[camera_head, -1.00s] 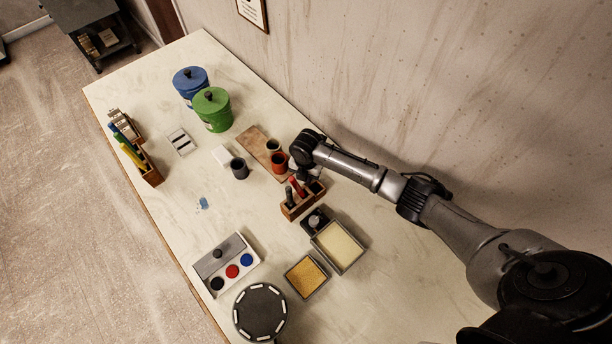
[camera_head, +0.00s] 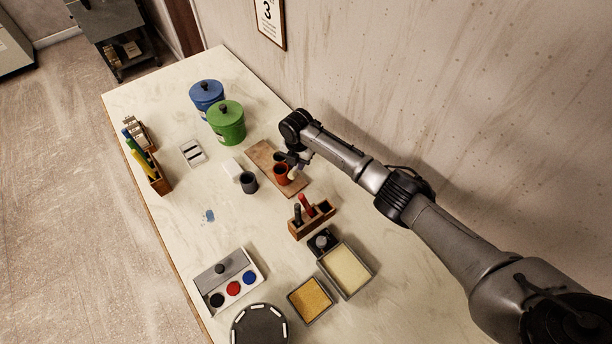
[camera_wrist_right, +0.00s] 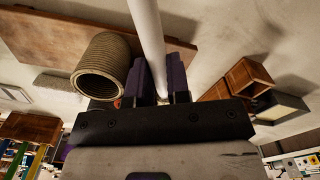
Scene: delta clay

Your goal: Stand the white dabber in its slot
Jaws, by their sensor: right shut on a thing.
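My right gripper (camera_head: 291,159) is shut on the white dabber (camera_head: 295,172), beside the orange-red cup on the wooden board. In the right wrist view the dabber shows as a long white rod (camera_wrist_right: 147,35) between the dark fingers (camera_wrist_right: 162,82). The wooden rack (camera_head: 300,232) stands on the table nearer the robot, apart from the gripper. It holds a dark dabber (camera_head: 297,213) and a red dabber (camera_head: 306,204). Its right-hand compartment (camera_head: 325,208) looks empty. The rack also shows at the right of the wrist view (camera_wrist_right: 240,85). My left gripper is not in view.
The orange-red cup (camera_head: 281,175) is close to the gripper on the board (camera_head: 262,151); a ribbed cup (camera_wrist_right: 104,68) is close in the wrist view. A dark cup (camera_head: 249,183), green canister (camera_head: 227,124) and trays (camera_head: 345,269) stand around. The wall is at right.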

